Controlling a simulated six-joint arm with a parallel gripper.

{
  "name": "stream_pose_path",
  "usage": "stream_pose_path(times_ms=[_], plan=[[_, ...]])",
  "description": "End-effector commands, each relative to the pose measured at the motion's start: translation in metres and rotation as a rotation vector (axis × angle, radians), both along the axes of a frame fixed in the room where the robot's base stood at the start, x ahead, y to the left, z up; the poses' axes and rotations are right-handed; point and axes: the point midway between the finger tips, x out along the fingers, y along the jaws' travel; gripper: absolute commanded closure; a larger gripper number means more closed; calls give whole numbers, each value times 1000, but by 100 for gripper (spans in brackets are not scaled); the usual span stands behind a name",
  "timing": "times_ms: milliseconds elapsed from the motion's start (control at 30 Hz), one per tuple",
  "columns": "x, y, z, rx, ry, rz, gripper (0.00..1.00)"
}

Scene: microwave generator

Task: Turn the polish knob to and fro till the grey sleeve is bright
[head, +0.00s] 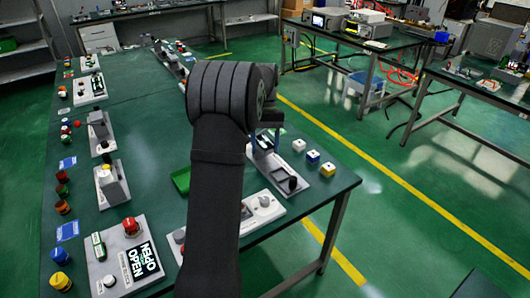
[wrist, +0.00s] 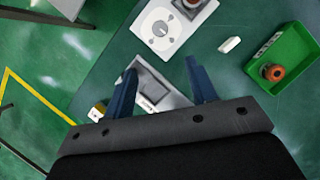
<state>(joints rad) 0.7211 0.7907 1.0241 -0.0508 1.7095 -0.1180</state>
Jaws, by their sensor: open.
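My gripper (wrist: 160,66) is open, its two blue fingers spread over a grey-and-white device (wrist: 152,84) with a sloped recess and a lettered front. I see nothing held between the fingers. Beyond the fingertips in the wrist view is a white plate with a round dial and small dark centre (wrist: 162,29); I cannot tell whether this is the polish knob. No grey sleeve can be made out for certain in either view. In the head view my arm hides the middle of the table and most of the gripper.
A green tray (wrist: 255,80) holds an orange-brown ring (wrist: 272,72), with a small white block (wrist: 229,44) beside it. Small cubes (head: 313,156) stand near the table's right edge. A panel with a red button (head: 131,227) and several other devices line the left side.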

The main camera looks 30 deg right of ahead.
Motion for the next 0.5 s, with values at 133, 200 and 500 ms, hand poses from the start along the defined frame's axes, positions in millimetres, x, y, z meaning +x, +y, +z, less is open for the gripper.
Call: stream_pose_path(times_ms=[133, 200, 500], plan=[[-11, 6, 6, -74, -34, -123, 48], [-20, 11, 9, -131, -64, -229, 48], [-54, 35, 14, -302, -194, -668, 48]])
